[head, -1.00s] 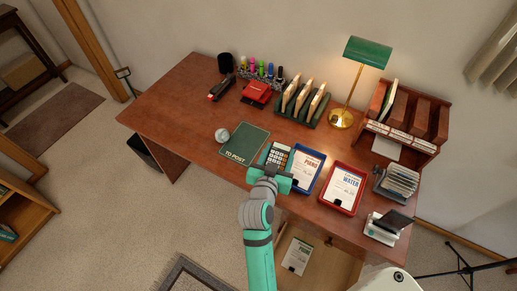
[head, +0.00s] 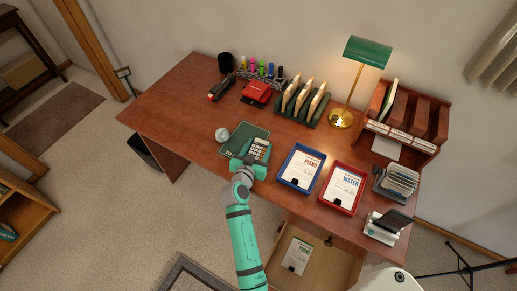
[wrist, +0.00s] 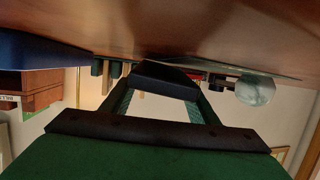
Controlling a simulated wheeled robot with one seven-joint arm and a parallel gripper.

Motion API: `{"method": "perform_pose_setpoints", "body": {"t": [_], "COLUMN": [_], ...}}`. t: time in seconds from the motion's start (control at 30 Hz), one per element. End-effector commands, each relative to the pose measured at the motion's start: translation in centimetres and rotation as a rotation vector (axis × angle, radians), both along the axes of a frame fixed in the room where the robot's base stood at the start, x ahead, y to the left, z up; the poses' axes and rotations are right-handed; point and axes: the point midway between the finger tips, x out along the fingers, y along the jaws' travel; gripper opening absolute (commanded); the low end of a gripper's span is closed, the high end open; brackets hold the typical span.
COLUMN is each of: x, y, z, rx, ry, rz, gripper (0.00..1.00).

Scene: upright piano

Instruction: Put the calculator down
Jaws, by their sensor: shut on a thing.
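The calculator (head: 260,149), with a dark body and pale keys, is held at the front right part of the green "TO POST" mat (head: 250,131). My gripper (head: 251,162) is shut on its near edge. In the wrist view the calculator (wrist: 163,80) shows as a dark slab between the fingers, close to the desk surface. I cannot tell whether it touches the mat. The calculator and gripper hide much of the mat's lettering.
A glass ball (head: 222,135) sits at the mat's left edge. A blue tray (head: 284,178) and a red tray (head: 327,197) with papers stand to the right. A red punch (head: 257,92) and a green rack (head: 300,118) are behind. Bare desk (head: 180,105) lies left.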

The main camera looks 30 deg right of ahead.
Motion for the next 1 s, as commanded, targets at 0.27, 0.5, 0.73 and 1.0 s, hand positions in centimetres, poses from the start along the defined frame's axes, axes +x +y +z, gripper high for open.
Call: {"method": "perform_pose_setpoints", "body": {"t": [0.27, 0.5, 0.73, 1.0], "x": [-0.1, -0.1, -0.1, -2.1], "y": [0.1, 0.1, 0.0, 2.4], "z": [-1.5, -1.4, -1.4, -0.8], "rx": [0.009, 0.008, 0.006, 0.006], "ry": [0.006, 0.006, 0.004, 0.003], "rz": [-0.002, -0.003, -0.001, 0.003], "gripper": [0.06, 0.73, 0.73, 0.73]}}
